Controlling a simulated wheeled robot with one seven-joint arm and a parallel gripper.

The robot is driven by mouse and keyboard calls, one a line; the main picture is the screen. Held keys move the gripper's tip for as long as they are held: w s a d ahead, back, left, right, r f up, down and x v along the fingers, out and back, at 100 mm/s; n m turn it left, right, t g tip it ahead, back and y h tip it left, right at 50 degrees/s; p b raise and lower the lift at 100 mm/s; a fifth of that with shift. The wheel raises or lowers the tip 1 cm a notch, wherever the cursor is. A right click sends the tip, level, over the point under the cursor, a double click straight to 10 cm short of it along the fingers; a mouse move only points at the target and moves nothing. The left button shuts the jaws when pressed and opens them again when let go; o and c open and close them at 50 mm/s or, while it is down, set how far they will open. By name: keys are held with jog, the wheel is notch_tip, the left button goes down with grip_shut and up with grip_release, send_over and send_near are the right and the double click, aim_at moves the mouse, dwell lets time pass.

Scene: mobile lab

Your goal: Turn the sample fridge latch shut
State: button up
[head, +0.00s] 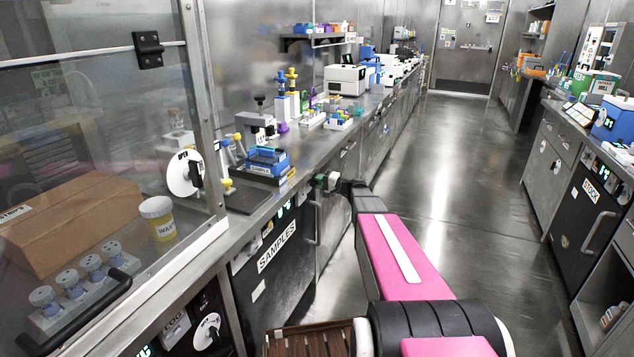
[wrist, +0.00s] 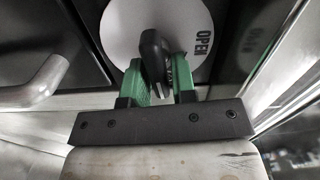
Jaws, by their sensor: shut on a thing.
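The sample fridge (head: 262,290) is a black-fronted unit under the left counter, with a "SAMPLES" label. Its latch (wrist: 153,45) is a black knob on a white round plate (wrist: 118,32) marked "OPEN" at the right. My gripper (wrist: 158,72) has green fingers on both sides of the knob and is shut on it. The knob stands close to upright in the wrist view, leaning slightly. In the head view my gripper (head: 330,182) is at the fridge's upper right corner, and my arm reaches there from the lower right. The knob is mostly hidden there.
A curved metal door handle (head: 317,222) is beside the latch; it also shows at the left of the wrist view (wrist: 40,82). The counter edge runs just above. A blue sample rack (head: 268,160) stands on the counter. The aisle floor (head: 470,200) is clear.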

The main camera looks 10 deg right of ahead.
jog(key=shift+f+m, duration=0.1)
jog(key=shift+m, duration=0.5)
jog(key=o, duration=0.7)
jog(key=shift+d, duration=0.1)
jog(key=shift+o, duration=0.2)
jog(key=v, duration=1)
jog(key=shift+s+d, duration=0.3)
jog(key=shift+a, duration=0.1)
